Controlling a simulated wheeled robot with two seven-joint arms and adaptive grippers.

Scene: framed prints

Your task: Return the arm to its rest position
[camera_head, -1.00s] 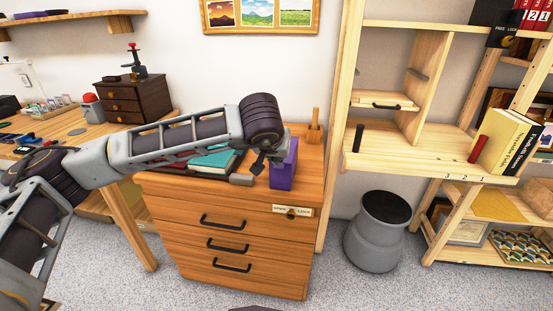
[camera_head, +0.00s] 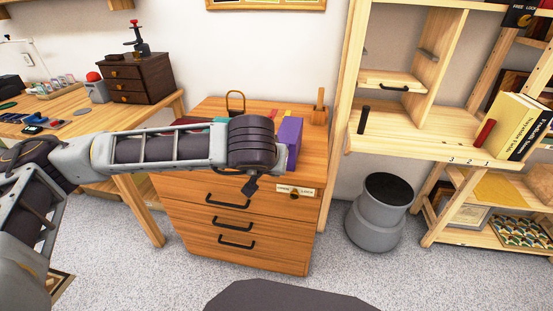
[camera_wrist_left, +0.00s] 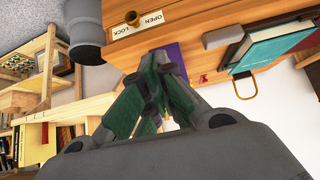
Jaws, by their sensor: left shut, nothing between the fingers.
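My left arm (camera_head: 165,150) reaches in from the left and crosses in front of the wooden drawer cabinet (camera_head: 215,232). In the head view the left gripper (camera_head: 250,186) shows as a small dark tip below the round wrist, in front of the cabinet's upper edge. In the left wrist view the gripper's fingers (camera_wrist_left: 157,62) come together with nothing between them. They point towards the cabinet, near its lock label (camera_wrist_left: 137,24) and a purple block (camera_wrist_left: 172,56). My right gripper is not in view.
The purple block (camera_head: 288,133) stands on the cabinet close behind my wrist. A teal book (camera_wrist_left: 275,47) lies there too, mostly hidden by the arm in the head view. A grey bin (camera_head: 375,222) stands right of the cabinet, under a wooden shelf (camera_head: 425,147). Carpet is clear in front.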

